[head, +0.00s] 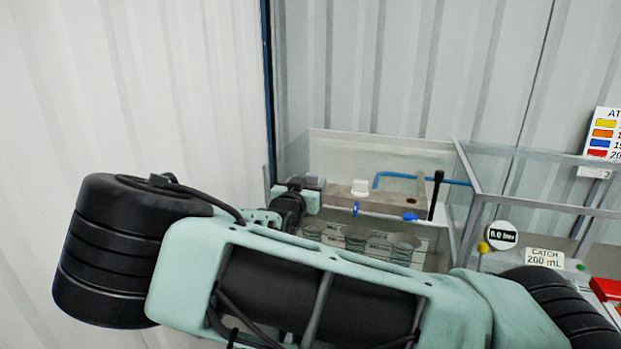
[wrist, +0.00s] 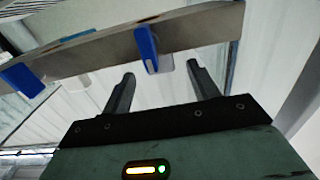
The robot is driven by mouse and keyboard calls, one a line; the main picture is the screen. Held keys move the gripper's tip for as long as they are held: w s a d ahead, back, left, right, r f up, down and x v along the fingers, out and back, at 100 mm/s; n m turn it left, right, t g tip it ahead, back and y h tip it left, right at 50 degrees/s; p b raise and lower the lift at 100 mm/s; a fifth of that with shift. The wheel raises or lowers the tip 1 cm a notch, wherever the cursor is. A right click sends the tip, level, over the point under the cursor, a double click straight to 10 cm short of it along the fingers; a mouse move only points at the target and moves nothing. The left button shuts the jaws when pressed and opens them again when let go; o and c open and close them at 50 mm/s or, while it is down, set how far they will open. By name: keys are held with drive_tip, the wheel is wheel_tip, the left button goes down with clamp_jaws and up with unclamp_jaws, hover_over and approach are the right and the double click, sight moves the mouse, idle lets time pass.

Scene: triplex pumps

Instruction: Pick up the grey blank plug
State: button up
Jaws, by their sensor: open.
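I cannot pick out the grey blank plug with certainty in either view. A small grey shape (head: 313,182) shows beside the end of my arm in the head view, but I cannot tell whether it is the plug or part of my gripper. In the wrist view my gripper (wrist: 161,70) is open, its two dark fingers apart with nothing seen held between them. The fingers point towards a grey metal block (wrist: 105,57) with a blue lever (wrist: 147,46) on it. In the head view the block (head: 385,207) lies right of my arm's end.
A white cap (head: 360,187) and a bent blue rod (head: 395,175) sit on the block. A black upright lever (head: 435,195) stands at its right end. Clear-walled bays (head: 460,150) surround it. A gauge (head: 502,235) and a "CATCH 200 mL" sign (head: 545,257) are at right.

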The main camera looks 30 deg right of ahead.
sight(312, 180)
drive_tip(key=shift+p+x, duration=0.4)
drive_tip(key=shift+x, duration=0.85)
drive_tip(key=c, duration=1.1)
